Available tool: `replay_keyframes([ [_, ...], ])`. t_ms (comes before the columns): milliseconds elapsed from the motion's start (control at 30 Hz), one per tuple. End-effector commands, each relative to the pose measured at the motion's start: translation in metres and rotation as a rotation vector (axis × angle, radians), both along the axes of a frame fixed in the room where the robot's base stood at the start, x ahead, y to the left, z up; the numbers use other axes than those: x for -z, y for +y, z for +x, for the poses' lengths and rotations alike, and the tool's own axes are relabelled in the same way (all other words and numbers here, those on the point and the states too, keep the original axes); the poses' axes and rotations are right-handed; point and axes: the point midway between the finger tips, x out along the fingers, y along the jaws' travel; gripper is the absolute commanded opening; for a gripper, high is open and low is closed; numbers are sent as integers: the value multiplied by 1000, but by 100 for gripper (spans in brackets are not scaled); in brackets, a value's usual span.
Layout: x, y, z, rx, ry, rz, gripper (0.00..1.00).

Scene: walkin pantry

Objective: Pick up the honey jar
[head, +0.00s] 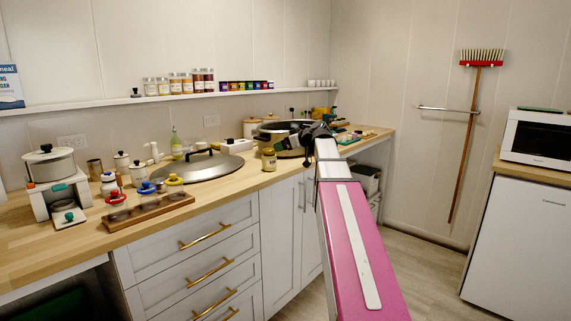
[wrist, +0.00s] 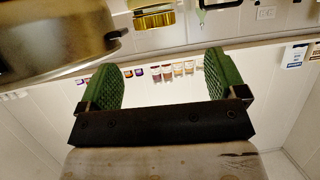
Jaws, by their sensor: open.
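The honey jar (head: 268,160) is a small jar with a golden lid and stands upright near the counter's front edge, just right of the large round lid. In the wrist view a gold, ribbed jar part (wrist: 153,17) that looks like it shows at the top edge, cut off by the frame and beyond the fingertips. My gripper (wrist: 163,70) has its two green padded fingers wide apart with nothing between them. In the head view my gripper (head: 318,131) is a dark shape at the arm's end, right of the jar; its fingers are hard to make out there.
A large metal pot (head: 283,133) stands close behind and right of the jar; it also fills the wrist view's upper left (wrist: 50,35). A big round lid (head: 196,170) lies left of the jar. A wall shelf (head: 120,104) holds small jars. Open floor lies right of the cabinets.

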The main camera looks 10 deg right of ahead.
Motion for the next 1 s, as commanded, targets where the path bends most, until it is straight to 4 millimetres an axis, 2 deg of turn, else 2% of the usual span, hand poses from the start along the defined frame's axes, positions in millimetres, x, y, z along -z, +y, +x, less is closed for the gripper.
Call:
replay_keyframes([
  [400,18,29,36,1,1,7,90],
  [633,24,37,46,1,0,6,90],
  [900,37,57,74,0,1,5,90],
  [1000,40,61,79,1,0,6,90],
])
